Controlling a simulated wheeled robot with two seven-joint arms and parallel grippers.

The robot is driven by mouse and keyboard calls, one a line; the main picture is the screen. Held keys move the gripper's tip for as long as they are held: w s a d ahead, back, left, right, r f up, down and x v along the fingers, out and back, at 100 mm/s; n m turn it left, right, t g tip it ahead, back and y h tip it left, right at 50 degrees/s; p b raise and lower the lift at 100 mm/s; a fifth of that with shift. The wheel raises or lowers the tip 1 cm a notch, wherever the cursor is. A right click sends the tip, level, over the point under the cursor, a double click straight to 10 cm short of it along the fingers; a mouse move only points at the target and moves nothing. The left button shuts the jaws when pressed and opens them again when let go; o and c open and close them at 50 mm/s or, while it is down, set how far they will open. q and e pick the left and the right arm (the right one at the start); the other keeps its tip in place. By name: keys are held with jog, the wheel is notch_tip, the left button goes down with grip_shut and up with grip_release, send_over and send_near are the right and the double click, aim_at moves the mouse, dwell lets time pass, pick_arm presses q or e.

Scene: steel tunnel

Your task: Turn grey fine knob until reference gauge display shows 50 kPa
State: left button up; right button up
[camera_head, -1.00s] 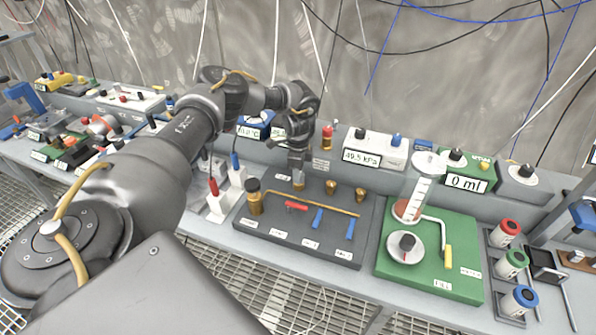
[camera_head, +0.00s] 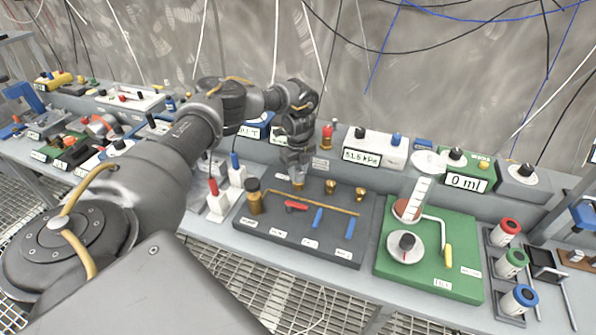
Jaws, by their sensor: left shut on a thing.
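The reference gauge display (camera_head: 361,156) on a white box at the back of the bench reads what looks like 51.5 kPa. My left gripper (camera_head: 298,181) points down at the back of the dark pressure board (camera_head: 268,229). It is shut on the grey fine knob, which is mostly hidden by the fingers. A brass pipe (camera_head: 315,203) runs across the board just in front of the gripper. My right gripper is not in view.
Brass fittings (camera_head: 331,187) stand just right of my left gripper. A red valve lever (camera_head: 296,206) and blue levers (camera_head: 318,218) lie in front. A large brass knob (camera_head: 254,197) is to the left, a green board (camera_head: 450,230) to the right.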

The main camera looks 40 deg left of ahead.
aim_at(298, 173)
pick_arm(q)
jog(key=shift+m, duration=0.3)
jog(key=o, duration=1)
notch_tip(298, 173, up, 5)
jog(key=shift+w+f+b, duration=0.1)
jog(key=shift+b, duration=0.65)
notch_tip(298, 173, up, 6)
jog(key=shift+p, duration=0.35)
